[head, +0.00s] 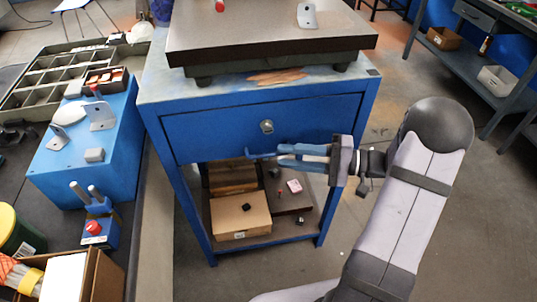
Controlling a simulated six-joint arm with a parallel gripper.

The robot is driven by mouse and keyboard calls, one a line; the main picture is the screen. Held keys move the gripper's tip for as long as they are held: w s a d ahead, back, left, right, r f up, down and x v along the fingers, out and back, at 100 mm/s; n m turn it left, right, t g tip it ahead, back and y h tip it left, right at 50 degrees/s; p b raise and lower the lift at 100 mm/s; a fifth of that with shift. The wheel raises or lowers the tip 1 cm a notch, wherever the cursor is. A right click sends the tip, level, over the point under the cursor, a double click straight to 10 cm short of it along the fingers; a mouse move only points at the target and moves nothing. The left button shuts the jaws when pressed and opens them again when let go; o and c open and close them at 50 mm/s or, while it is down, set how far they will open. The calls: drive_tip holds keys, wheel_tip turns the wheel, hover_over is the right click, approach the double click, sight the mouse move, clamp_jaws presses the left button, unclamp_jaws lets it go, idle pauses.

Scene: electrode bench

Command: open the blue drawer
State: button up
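The blue drawer (215,132) is the wide front panel of the blue cabinet in the head view. It sits flush with the cabinet frame and looks closed. A small round metal knob or lock (266,127) is at the middle of its front. My gripper (262,155) comes in from the right, its blue-grey fingers pointing left. In the picture its tips are just below the knob, near the drawer's lower edge. I cannot tell whether they touch the drawer, or how far apart they are. No object shows between them.
A heavy grey plate (270,35) rests on the cabinet top. The open shelf below holds a cardboard box (240,214) and small items. A blue box with metal brackets (85,140) stands on the left bench. Bare floor (300,268) lies in front of the cabinet.

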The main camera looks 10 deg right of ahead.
sight(268, 154)
drive_tip(key=shift+x, duration=2.85)
drive_tip(key=shift+c, duration=0.3)
clamp_jaws()
